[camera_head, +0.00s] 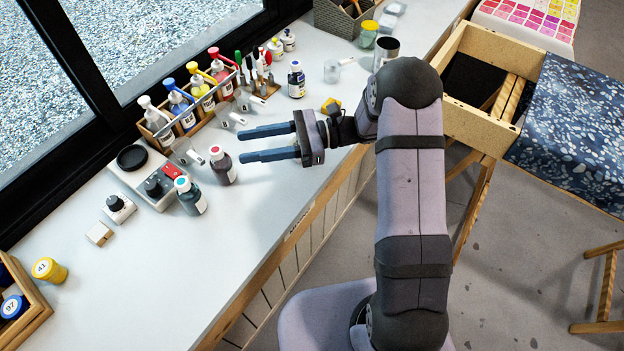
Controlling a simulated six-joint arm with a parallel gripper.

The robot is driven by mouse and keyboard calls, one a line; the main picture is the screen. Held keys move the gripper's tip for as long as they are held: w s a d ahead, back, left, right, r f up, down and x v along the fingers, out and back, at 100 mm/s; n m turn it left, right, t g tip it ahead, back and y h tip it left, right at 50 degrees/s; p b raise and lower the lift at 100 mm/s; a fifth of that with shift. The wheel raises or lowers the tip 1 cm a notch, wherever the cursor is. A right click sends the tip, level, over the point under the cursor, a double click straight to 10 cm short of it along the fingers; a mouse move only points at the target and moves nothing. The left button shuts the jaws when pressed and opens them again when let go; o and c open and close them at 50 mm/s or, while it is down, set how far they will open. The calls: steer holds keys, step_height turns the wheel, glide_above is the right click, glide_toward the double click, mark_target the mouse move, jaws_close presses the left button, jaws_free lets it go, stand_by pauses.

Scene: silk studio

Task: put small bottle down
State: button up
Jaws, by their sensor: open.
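My gripper (241,146) is open and empty above the white counter (262,205), its two blue fingers pointing left. Just beyond the fingertips, a small dark bottle with a pink-red cap (223,168) stands upright on the counter. It looks apart from the fingers. To its left stands a small bottle with a light blue cap and a white label (191,197), also upright. Another small dark bottle with a white label (296,80) stands farther back. I cannot tell which of these the task means.
A wooden rack (193,118) of pump bottles stands along the window. Clear measuring cups (226,116) lie before it. A small scale (145,178) sits left of the bottles. A wooden tray of jars (22,300) is at the lower left. The counter's front middle is clear.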

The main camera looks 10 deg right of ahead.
steer(key=s+f+n+g+h, duration=0.1)
steer(key=s, duration=0.2)
steer(key=s+n+g+h, duration=0.1)
steer(key=s+n+h, duration=0.1)
steer(key=s, duration=0.1)
steer(key=s+f+n+g+h, duration=0.1)
steer(key=s+h, duration=0.1)
steer(key=s, duration=0.1)
steer(key=shift+d+f+n, duration=0.25)
steer(key=shift+f+n, duration=0.05)
steer(key=shift+n, duration=0.1)
steer(key=s+d+f+n+t+h, duration=0.1)
steer(key=s+d+f+n+h, duration=0.1)
steer(key=s+d+n+h, duration=0.3)
steer(key=s+d+f+n+t+h, duration=0.2)
steer(key=s+d+n+h, duration=0.3)
steer(key=d, duration=0.7)
steer(key=n+h, duration=0.2)
steer(key=n, duration=0.1)
steer(key=shift+d+f+h, duration=0.2)
steer(key=shift+d+h, duration=0.1)
steer(key=shift+h, duration=0.1)
step_height(320, 180, up, 4)
steer(key=p, duration=0.4)
steer(key=shift+r, duration=0.25)
steer(key=shift+o, duration=0.6)
